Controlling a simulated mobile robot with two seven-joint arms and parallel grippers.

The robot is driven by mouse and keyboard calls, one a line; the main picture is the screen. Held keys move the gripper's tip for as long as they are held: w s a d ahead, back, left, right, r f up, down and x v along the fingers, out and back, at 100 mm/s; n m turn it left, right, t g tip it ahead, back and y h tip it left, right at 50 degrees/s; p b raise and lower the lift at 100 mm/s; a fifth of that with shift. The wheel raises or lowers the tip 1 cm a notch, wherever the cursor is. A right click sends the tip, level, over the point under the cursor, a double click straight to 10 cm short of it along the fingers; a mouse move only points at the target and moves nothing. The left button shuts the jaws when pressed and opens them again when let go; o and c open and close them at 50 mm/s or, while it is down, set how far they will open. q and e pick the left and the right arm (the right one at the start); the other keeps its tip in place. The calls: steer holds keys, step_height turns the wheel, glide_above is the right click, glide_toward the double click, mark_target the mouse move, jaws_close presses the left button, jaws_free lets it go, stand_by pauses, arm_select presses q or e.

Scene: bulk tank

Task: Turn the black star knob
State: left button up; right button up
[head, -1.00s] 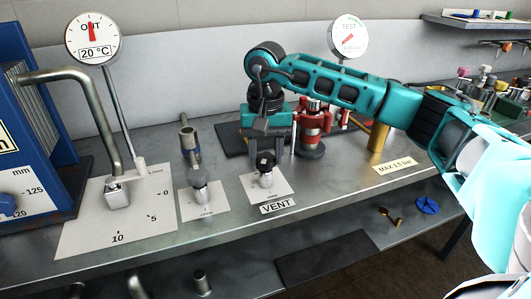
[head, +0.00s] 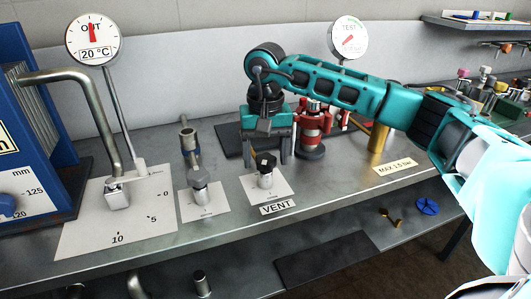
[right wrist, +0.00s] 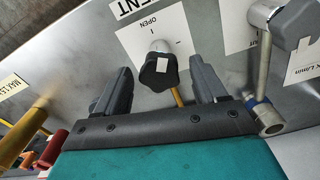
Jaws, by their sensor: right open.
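The black star knob (head: 265,161) sits on a short silver stem over a white plate (head: 283,188) at the VENT label. In the right wrist view the knob (right wrist: 157,72) has a pale mark on top, and part of an OPEN scale shows beside its stem. My right gripper (head: 266,150) is open, close behind the knob in the head view. In the right wrist view its two dark fingers (right wrist: 160,78) stand on either side of the knob, with a visible gap on each side. My left gripper is not in view.
A grey knob (head: 200,178) on its own plate stands left of the black one. A bent lever handle (head: 116,190) rises from a scale further left. A red valve body (head: 311,130) and a brass post (head: 378,136) stand to the right. The bench front is clear.

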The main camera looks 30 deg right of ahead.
mark_target(265, 158)
step_height(265, 158, up, 13)
steer(key=p, duration=0.1)
stand_by(0.5)
steer(key=shift+f, duration=0.1)
stand_by(0.4)
